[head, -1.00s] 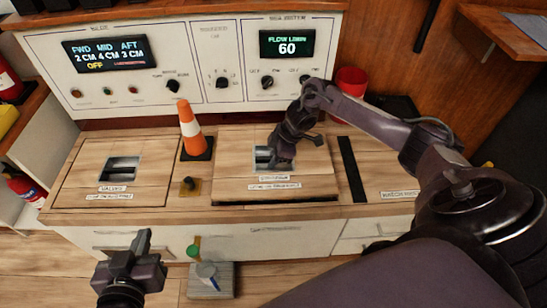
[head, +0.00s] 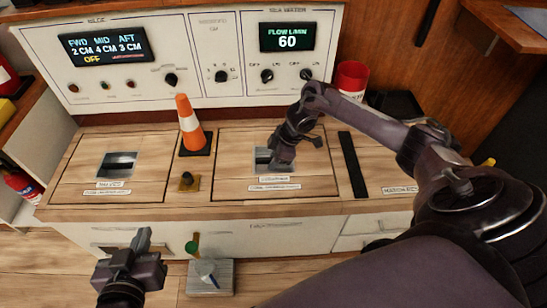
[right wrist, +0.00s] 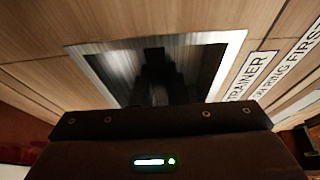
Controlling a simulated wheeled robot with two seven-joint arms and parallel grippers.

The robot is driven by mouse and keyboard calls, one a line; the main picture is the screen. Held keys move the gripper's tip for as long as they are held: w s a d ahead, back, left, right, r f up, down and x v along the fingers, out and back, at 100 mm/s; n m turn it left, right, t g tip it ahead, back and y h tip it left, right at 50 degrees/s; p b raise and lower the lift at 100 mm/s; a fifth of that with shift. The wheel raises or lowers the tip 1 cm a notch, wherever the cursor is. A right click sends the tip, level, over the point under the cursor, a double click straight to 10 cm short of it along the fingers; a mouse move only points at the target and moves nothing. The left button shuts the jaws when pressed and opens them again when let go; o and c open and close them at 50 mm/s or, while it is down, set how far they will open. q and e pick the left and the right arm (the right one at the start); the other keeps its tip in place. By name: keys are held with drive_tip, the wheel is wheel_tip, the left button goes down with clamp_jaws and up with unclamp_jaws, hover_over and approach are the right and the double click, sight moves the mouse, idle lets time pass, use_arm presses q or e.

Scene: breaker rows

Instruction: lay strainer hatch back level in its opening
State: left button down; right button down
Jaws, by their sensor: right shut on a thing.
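The strainer hatch (head: 236,171) is a square wooden panel in the counter, with white labels along its front edge. In the head view it looks level with the counter, with only a thin dark outline around it. My right gripper (head: 279,160) is shut on the hatch's recessed metal handle (head: 262,157). The right wrist view shows the metal frame of the recess (right wrist: 90,70) around my dark fingers (right wrist: 156,75), which hide the grip itself. My left gripper (head: 138,255) hangs in front of the cabinet, away from the hatch; its jaw gap is unclear.
The valves hatch (head: 90,168) lies further left. A black strip (head: 352,166) and a red cup (head: 351,78) are on the right.

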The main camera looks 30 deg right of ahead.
drive_tip(key=c, duration=1.5)
unclamp_jaws()
drive_tip(key=shift+r, duration=0.15)
drive_tip(key=shift+o, duration=0.7)
drive_tip(key=shift+s+f, duration=0.15)
drive_tip(key=shift+f, duration=0.1)
drive_tip(key=p+v, duration=0.2)
drive_tip(key=v, duration=0.6)
drive_tip(key=shift+a+r+p, duration=0.1)
drive_tip(key=shift+r+p, duration=0.05)
drive_tip(key=shift+p, duration=0.25)
